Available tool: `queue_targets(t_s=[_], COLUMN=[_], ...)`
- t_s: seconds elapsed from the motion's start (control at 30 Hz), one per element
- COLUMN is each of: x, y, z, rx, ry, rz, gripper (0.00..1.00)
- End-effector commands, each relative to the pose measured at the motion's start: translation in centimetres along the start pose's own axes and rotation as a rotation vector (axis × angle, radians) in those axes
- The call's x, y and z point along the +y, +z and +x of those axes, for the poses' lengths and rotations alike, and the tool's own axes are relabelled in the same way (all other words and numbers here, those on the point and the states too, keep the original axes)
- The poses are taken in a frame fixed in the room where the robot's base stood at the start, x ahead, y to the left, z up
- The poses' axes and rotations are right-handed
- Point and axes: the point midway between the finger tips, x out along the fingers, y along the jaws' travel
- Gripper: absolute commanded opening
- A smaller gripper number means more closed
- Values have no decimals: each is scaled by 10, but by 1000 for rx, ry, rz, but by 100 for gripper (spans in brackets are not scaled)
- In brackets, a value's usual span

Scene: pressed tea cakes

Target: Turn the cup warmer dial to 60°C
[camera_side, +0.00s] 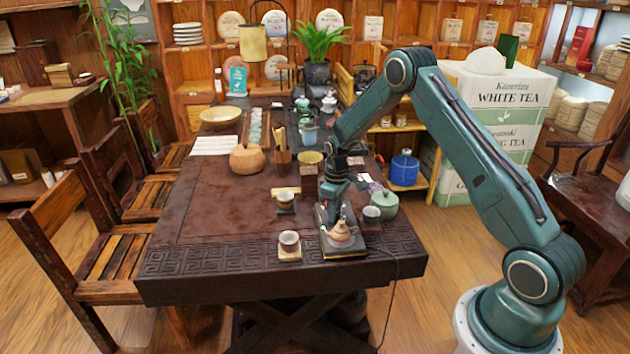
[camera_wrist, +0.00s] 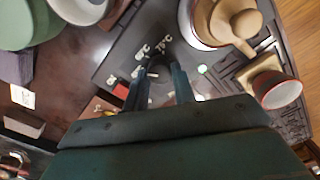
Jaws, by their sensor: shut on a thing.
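In the wrist view the warmer's dark top (camera_wrist: 125,48) carries several white °C marks (camera_wrist: 142,51) and a small lit green light (camera_wrist: 202,69).
A small cup on a coaster (camera_side: 289,240) stands left of the warmer. A grey cup (camera_side: 371,214) and a green lidded pot (camera_side: 384,203) stand close on its right. A dark cup (camera_side: 285,199) sits behind left. The table's left middle is clear.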

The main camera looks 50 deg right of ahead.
Motion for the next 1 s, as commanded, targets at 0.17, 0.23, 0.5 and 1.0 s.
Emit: queue_targets(t_s=[0.17, 0.23, 0.5, 1.0], x=[1, 1, 1, 2], y=[0, 0, 0, 0], z=[-1, -1, -1, -1], rx=[0, 0, 0, 0], ry=[0, 0, 0, 0], rz=[166, 233, 465, 648], gripper=[3, 3, 3, 3])
